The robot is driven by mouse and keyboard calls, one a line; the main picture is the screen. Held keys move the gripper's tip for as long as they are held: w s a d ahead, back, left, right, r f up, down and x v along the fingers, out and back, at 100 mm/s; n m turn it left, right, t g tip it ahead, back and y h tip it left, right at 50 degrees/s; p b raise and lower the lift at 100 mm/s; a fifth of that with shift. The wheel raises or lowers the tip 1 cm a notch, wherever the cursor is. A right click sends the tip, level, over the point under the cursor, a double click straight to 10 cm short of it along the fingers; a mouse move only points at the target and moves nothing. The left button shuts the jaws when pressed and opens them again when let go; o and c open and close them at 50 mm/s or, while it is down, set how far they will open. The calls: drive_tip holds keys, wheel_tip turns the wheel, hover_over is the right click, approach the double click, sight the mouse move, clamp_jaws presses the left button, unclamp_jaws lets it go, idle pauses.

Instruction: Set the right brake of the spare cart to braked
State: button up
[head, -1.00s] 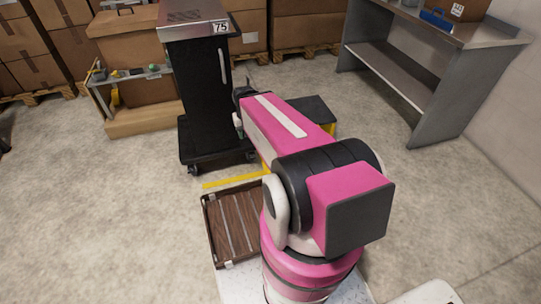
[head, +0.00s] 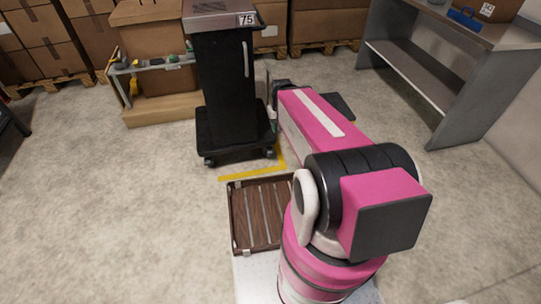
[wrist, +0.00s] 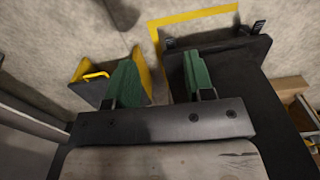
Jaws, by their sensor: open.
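A black cart (head: 225,85) with a grey top and the number 75 stands upright left of my arm in the head view. Its black base (wrist: 240,70) fills the right of the wrist view. Small dark levers, which look like brakes, stick out at its far edge, one at the right corner (wrist: 258,28) and one at the left (wrist: 168,43). Whether either is set I cannot tell. My gripper (wrist: 162,75) is open and empty, its green-padded fingers apart, with the right finger over or beside the base's left edge. In the head view my arm mostly hides it.
Yellow floor tape (wrist: 195,17) marks a corner by the cart. A black and yellow block with a yellow handle (wrist: 95,75) stands left of my gripper. A brown slatted tray (head: 262,213) is beside my arm. A grey workbench (head: 455,75) stands right; boxes (head: 150,50) stand behind.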

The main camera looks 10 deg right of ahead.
drive_tip(key=shift+w, duration=0.1)
drive_tip(key=c, duration=0.5)
drive_tip(key=shift+w+f, duration=0.35)
drive_tip(key=shift+w, duration=0.1)
clamp_jaws()
drive_tip(key=w+f+t, duration=0.2)
drive_tip(key=w+f, duration=1.9)
drive_tip(key=f, duration=0.3)
drive_tip(key=shift+f+n, duration=0.3)
drive_tip(key=shift+f, duration=0.05)
drive_tip(key=shift+w, duration=0.1)
